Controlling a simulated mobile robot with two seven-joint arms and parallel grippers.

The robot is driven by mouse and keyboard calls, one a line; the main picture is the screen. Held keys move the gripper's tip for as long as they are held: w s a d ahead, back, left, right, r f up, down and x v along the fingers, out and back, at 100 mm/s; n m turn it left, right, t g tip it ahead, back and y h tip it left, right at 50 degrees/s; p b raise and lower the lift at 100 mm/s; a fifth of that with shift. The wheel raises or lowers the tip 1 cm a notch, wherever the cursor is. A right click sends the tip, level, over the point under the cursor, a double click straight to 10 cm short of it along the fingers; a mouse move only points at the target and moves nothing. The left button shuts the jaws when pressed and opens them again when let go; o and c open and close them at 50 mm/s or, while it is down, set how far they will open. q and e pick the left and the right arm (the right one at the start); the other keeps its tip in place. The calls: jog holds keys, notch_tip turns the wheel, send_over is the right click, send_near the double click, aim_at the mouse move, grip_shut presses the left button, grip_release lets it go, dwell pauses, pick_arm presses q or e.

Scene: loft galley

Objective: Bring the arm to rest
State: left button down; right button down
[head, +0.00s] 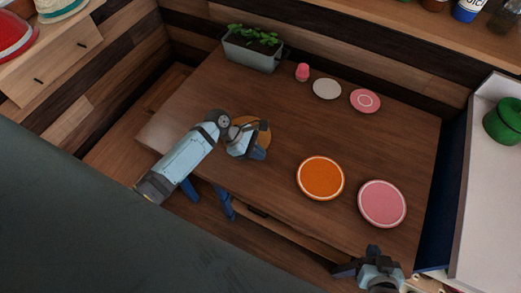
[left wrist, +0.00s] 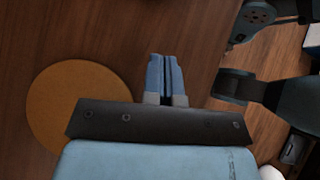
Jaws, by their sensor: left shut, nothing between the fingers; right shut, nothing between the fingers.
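My left arm (head: 185,160) reaches over the left part of the wooden table (head: 290,130). My left gripper (head: 257,153) is shut and empty, over the table beside a round tan mat (head: 264,134) that the arm partly covers. In the left wrist view its two blue fingers (left wrist: 165,75) lie together, with the mat (left wrist: 70,100) to their left. My right gripper (head: 374,256) is at the bottom right, by the table's front edge, shut and empty.
An orange plate (head: 320,178) and a pink plate (head: 381,203) lie at the front right. A planter (head: 252,52), a pink cup (head: 302,72), a white saucer (head: 326,89) and a pink saucer (head: 365,101) stand at the back. The table's middle is clear.

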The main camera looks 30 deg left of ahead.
pick_arm(q)
jog(key=s+f+m+t+y, duration=0.1)
jog(key=s+m, duration=0.1)
jog(key=s+f+m+t+y, duration=0.1)
jog(key=s+m, duration=0.1)
jog(key=m, duration=0.1)
jog(key=s+f+m+t+y+p, duration=0.1)
jog(key=s+m+t, duration=0.1)
jog(key=m, duration=0.1)
jog(key=s+m, duration=0.1)
jog(key=m, duration=0.1)
jog(key=s+r+m+t+y, duration=0.1)
jog(key=m, duration=0.1)
jog(key=s+m+t, duration=0.1)
jog(key=s+m, duration=0.1)
jog(key=shift+r+y+p, duration=0.15)
jog(key=shift+y+p, duration=0.15)
jog(key=shift+p, duration=0.05)
jog(key=s+r+m+t+y, duration=0.1)
jog(key=s+r+m+t, duration=0.2)
jog(key=m, duration=0.5)
jog(key=shift+s+d+r+m+t, duration=0.2)
jog(key=shift+s+r+m+t, duration=0.15)
jog(key=shift+s+r, duration=0.3)
jog(key=shift+w, duration=0.15)
